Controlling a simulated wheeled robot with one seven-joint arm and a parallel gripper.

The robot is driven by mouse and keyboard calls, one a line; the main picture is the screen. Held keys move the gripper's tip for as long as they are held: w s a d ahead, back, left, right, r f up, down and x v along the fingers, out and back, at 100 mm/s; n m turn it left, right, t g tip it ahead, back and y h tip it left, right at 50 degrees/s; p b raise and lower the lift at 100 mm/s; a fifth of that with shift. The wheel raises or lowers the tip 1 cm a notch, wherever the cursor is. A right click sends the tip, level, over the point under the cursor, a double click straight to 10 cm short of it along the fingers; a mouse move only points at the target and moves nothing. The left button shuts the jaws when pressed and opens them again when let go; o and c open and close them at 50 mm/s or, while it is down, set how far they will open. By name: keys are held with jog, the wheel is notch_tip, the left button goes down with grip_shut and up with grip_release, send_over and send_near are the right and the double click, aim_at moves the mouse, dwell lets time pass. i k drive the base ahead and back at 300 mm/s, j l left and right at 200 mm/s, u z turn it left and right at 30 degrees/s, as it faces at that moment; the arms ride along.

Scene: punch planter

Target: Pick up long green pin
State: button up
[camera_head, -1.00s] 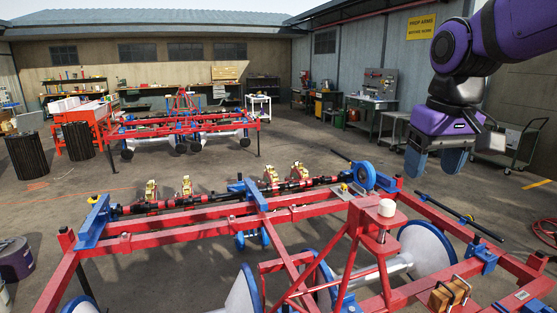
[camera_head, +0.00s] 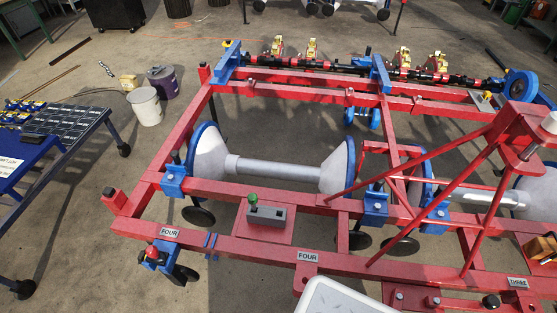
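A small green knob, perhaps the top of the green pin (camera_head: 252,199), stands upright at the left end of a grey block (camera_head: 267,216). The block sits on a red plate of the planter frame (camera_head: 236,232). Only the green top shows, so its length cannot be told. My gripper is not in view.
A table with blue and dark trays (camera_head: 72,127) stands at the left. A white bucket (camera_head: 146,106) and a purple bucket (camera_head: 163,80) stand on the floor. A pale box-like thing (camera_head: 340,298) is cut off at the bottom edge. Floor is clear between table and frame.

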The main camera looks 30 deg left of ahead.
aim_at(252, 200)
jog(key=k+u, duration=0.1)
jog(key=u, duration=0.25)
jog(key=k+u, duration=0.1)
jog(key=u, duration=0.25)
jog(key=k+u, duration=0.1)
jog(key=u, duration=0.3)
